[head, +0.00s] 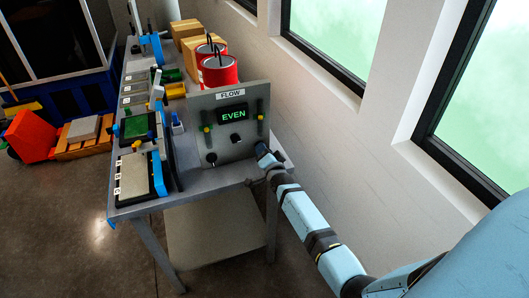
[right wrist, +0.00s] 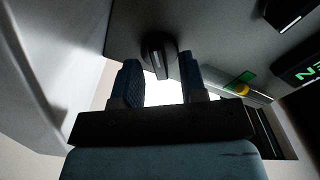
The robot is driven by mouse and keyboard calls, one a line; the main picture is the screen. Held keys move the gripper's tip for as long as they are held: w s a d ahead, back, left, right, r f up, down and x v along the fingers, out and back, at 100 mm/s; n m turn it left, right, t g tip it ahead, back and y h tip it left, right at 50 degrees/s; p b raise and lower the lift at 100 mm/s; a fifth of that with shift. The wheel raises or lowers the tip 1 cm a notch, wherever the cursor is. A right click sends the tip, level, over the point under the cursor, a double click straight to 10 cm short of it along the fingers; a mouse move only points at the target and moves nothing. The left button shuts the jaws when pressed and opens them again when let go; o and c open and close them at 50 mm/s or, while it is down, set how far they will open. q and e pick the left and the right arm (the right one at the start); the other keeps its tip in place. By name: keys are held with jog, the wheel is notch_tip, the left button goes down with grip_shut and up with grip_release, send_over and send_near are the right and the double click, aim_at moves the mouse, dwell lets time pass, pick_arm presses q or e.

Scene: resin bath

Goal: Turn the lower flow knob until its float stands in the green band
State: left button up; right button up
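The grey flow panel (head: 222,149) stands on the bench with a lit display (head: 233,114) reading EVEN. It has a tube gauge on each side. A dark knob (head: 211,157) sits low at left and another (head: 237,138) near the middle. My right gripper (head: 262,149) is at the panel's lower right. In the right wrist view my right gripper (right wrist: 161,78) is open, with a dark knob (right wrist: 158,50) just beyond and between its fingertips; contact cannot be told. A yellow float (right wrist: 243,90) shows beside, not within, a green band (right wrist: 246,77) there. My left gripper is not in view.
Two red cans (head: 219,72) and cardboard boxes (head: 189,33) stand behind the panel. Trays and tools (head: 137,177) fill the bench's left side. A white wall with windows (head: 335,40) runs close along the right. The floor in front is clear.

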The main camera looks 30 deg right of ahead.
grip_shut()
jog(key=shift+n+p, duration=0.3)
jog(key=shift+n, duration=0.5)
jog(key=shift+n+p, duration=0.3)
jog(key=shift+n, duration=0.8)
jog(key=n, duration=0.4)
jog(key=shift+a+n, duration=0.1)
jog(key=shift+n, duration=0.3)
grip_release()
